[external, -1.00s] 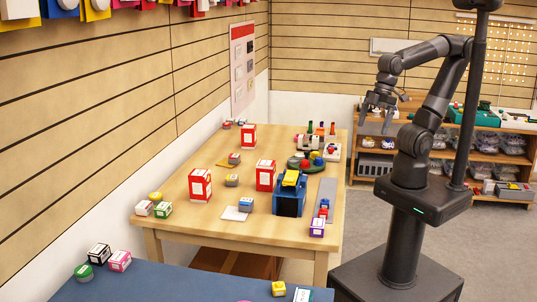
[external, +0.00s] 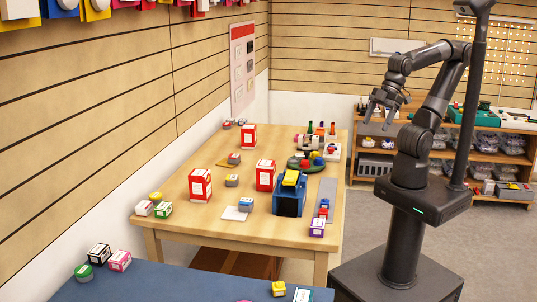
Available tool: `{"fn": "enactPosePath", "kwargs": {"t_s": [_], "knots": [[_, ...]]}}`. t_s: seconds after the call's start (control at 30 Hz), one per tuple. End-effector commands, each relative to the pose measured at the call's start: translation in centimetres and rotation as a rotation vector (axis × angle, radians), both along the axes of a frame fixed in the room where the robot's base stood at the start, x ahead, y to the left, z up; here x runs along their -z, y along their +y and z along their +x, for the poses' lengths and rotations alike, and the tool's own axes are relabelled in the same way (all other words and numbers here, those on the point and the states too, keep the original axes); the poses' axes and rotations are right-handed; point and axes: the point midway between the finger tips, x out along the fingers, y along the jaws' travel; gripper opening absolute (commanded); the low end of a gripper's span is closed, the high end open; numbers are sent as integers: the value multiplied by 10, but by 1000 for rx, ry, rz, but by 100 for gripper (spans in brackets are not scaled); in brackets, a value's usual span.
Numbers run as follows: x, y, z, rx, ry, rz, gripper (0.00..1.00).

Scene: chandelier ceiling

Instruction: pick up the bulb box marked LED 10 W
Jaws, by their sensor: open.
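My gripper (external: 382,108) is open and empty in the external view, raised in the air beyond the right edge of the wooden table. Several small boxes that could be bulb boxes stand about, but their print is too small to read, so I cannot tell which is marked LED 10 W. They include a purple and white box (external: 317,227) at the table's front right, a green and white box (external: 163,209) at its front left, and a black and white box (external: 98,253) and a pink and white box (external: 120,260) on the blue surface. My gripper touches none of them.
The wooden table (external: 190,228) also holds larger red and white boxes (external: 265,175), a blue holder (external: 289,195) and a grey strip (external: 328,188). A blue surface (external: 190,285) lies in front. Shelves (external: 505,158) stand behind my arm. The air around my gripper is clear.

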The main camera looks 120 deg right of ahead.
Motion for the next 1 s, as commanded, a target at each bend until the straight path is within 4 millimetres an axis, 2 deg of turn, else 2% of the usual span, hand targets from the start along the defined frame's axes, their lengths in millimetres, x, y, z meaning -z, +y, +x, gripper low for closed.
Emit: {"fn": "enactPosePath", "kwargs": {"t_s": [0.07,0.2,0.23,0.47,0.57,0.8,1.0], "knots": [[-12,0,1,0,-3,0,71],[-49,0,1,0,-6,0,71],[-50,-2,4,-10,-1,2,71],[-16,-28,53,-166,-5,-10,71],[4,-42,78,-240,-8,-37,71],[73,-86,134,-431,-5,-192,71],[127,-131,163,-590,32,-414,71]]}}
